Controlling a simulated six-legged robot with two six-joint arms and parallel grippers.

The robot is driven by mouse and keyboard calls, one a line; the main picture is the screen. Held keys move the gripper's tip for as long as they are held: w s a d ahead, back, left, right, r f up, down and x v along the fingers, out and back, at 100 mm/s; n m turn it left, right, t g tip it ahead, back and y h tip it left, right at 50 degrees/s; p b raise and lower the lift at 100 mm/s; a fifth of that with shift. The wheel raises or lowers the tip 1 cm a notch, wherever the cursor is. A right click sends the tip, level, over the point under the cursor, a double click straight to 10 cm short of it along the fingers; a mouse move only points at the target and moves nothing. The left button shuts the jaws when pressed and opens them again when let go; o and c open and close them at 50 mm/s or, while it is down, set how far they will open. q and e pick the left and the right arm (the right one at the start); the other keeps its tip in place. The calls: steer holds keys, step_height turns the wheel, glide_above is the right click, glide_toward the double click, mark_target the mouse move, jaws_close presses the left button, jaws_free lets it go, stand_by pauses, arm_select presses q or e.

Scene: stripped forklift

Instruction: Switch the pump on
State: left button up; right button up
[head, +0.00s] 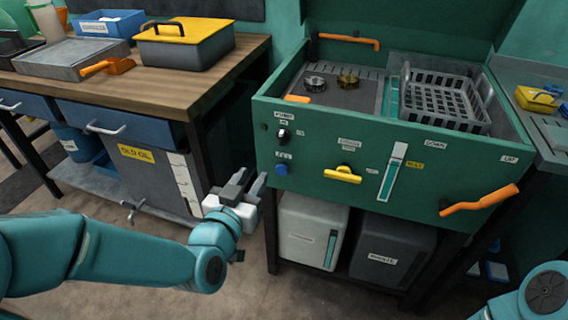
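The green parts washer (400,165) stands right of centre in the head view. On the left of its front panel, a round dark pump knob (283,136) sits under a label reading PUMP. I cannot read which way the knob points. A blue button (281,170) is below it. My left gripper (249,181) is just left of the panel, lower than the knob and apart from it. Its two grey fingers are spread with a gap and nothing between them. My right gripper is out of view; only a part of my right arm shows at bottom right.
A yellow handle (343,174), a level gauge (392,172) and an orange crank (480,201) stand out from the panel. A wire basket (442,98) is in the washer's top. A wooden workbench (150,88) and an oil cabinet (150,172) are at left.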

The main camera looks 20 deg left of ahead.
arm_select(q)
steer(key=f+t+b, duration=0.1)
steer(key=b, duration=0.2)
glide_toward(281, 139)
steer(key=w+p, duration=0.1)
steer(key=w, duration=0.7)
steer(key=shift+w, duration=0.15)
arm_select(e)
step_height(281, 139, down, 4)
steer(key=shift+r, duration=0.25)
arm_select(q)
steer(key=shift+c, duration=0.3)
jaws_close()
